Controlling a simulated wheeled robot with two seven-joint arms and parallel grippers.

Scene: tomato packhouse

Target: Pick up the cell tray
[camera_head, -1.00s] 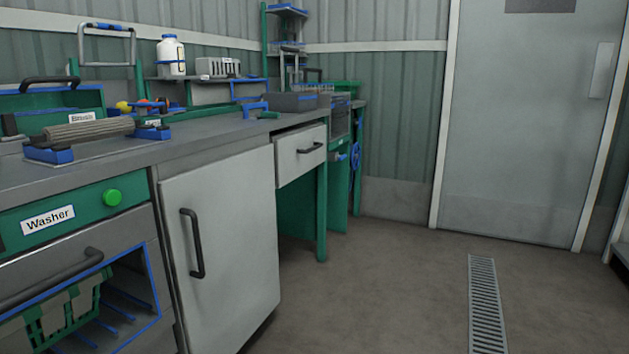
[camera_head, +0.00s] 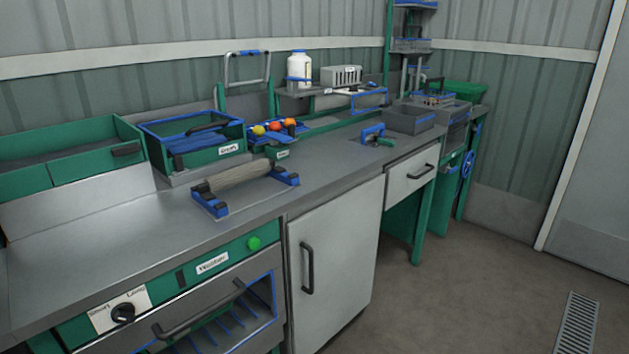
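I cannot tell for sure which thing is the cell tray. A small blue tray (camera_head: 266,139) on the counter holds several round fruits, yellow, orange and red; its cells are too small to make out. A dark grey open tray or bin (camera_head: 410,120) stands farther right on the counter. Neither of my grippers shows in the view, and nothing is seen held.
The grey counter (camera_head: 110,250) carries a roller on blue feet (camera_head: 239,176), a green bin (camera_head: 193,145) and a blue clamp-like item (camera_head: 374,134). The washer (camera_head: 212,263) and a white cupboard (camera_head: 337,250) are below. Floor (camera_head: 450,300) is clear at right.

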